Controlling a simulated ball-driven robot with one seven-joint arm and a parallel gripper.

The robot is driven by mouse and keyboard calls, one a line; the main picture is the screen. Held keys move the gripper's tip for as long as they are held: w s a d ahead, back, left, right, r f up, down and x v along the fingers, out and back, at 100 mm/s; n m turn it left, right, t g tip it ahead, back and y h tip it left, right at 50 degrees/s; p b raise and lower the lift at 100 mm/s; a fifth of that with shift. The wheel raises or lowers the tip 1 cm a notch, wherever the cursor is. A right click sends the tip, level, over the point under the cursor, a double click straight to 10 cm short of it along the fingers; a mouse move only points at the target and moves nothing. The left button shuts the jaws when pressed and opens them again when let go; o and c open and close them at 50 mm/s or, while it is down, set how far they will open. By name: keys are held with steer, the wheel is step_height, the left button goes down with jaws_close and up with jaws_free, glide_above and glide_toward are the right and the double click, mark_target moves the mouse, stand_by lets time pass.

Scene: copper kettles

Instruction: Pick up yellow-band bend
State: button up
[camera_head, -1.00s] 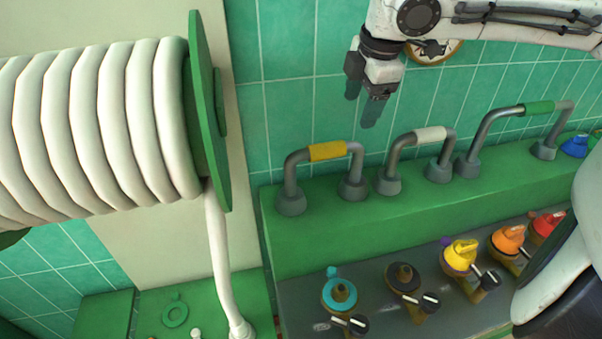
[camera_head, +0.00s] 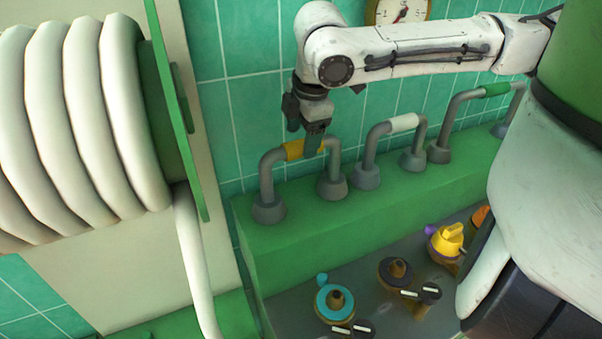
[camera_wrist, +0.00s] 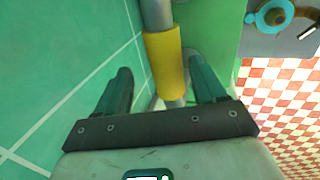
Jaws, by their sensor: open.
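The yellow-band bend is a grey U-shaped pipe with a yellow band (camera_head: 294,150), standing on two round feet on the green ledge. My gripper (camera_head: 304,140) is at the band from above, in front of the tiled wall. In the wrist view the yellow band (camera_wrist: 165,62) runs lengthwise between the two open fingers of my gripper (camera_wrist: 160,85), with a gap on each side. The fingers are not closed on it. One foot of the bend is partly hidden behind the band and fingers in the wrist view.
A white-band bend (camera_head: 403,123) stands close to the right, and a green-band bend (camera_head: 495,89) beyond it. The green ledge (camera_head: 330,222) carries them. A large white coil (camera_head: 80,120) is at left. Several valves, one teal (camera_head: 333,303), sit below. The tiled wall is close behind.

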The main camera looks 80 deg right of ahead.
steer(key=shift+s+a+x, duration=0.15)
steer(key=shift+x, duration=1.2)
steer(key=shift+s+a+x, duration=0.1)
steer(key=shift+a+x, duration=0.05)
steer(key=shift+x, duration=1.2)
steer(key=shift+f, duration=0.1)
steer(key=c, duration=0.9)
steer(key=shift+c, duration=0.4)
steer(key=shift+r, duration=0.25)
